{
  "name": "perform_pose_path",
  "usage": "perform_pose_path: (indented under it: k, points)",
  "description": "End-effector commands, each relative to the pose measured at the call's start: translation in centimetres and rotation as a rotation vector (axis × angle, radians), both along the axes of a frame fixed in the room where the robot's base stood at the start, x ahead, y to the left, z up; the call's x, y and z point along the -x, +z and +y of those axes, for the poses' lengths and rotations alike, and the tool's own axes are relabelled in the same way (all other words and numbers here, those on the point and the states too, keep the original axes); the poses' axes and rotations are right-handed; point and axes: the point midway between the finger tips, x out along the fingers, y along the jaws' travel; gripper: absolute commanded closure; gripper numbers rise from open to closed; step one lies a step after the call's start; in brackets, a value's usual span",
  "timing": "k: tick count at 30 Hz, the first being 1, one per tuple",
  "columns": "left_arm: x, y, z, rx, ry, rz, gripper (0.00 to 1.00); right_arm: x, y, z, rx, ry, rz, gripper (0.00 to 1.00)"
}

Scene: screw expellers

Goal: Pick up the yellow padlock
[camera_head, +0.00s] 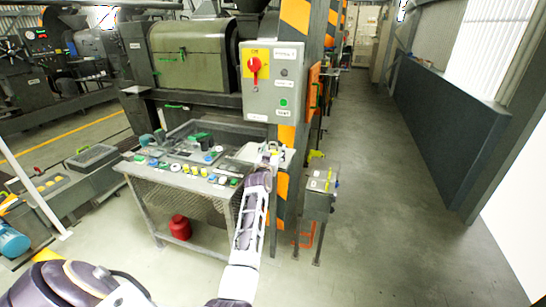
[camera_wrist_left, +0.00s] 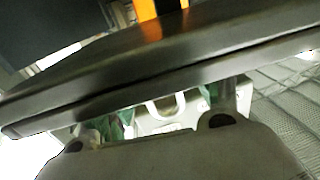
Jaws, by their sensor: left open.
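Several small yellow items, which look like padlocks, sit in a row of coloured ones along the table's front edge; one yellow padlock (camera_head: 194,171) is left of my gripper. They are too small to tell apart clearly. In the left wrist view, a pale loop-shaped piece (camera_wrist_left: 165,106) and a green piece (camera_wrist_left: 122,124) show beyond the gripper's fingers. A dark bar crosses that view and hides much. My right gripper is out of view.
A grey control box with a red switch (camera_head: 255,68) hangs on a striped post behind the table. A small grey box on a stand (camera_head: 320,190) stands to the right. A red container (camera_head: 180,227) sits under the table. The aisle at right is clear.

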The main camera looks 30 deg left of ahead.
Motion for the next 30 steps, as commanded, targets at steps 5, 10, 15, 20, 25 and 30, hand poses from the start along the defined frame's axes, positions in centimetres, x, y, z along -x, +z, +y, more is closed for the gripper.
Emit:
perform_pose_path:
  k: [5,10,15,20,25,30]
  points:
    - [0.00,0.03,0.00,0.000,0.000,0.000,0.34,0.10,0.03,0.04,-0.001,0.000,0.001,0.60]
    - [0.01,0.03,0.00,0.000,0.000,0.000,0.34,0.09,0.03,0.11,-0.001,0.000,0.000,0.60]
    - [0.01,0.02,-0.01,0.000,0.000,0.000,0.47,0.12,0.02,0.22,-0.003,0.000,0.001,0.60]
    - [0.01,0.02,-0.01,0.000,0.000,0.000,0.67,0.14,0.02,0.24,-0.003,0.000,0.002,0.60]
    - [0.01,0.07,-0.01,0.000,0.000,-0.001,0.86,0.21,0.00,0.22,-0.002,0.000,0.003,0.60]
    - [0.01,0.07,0.00,0.000,0.000,-0.001,0.86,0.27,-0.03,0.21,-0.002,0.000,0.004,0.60]
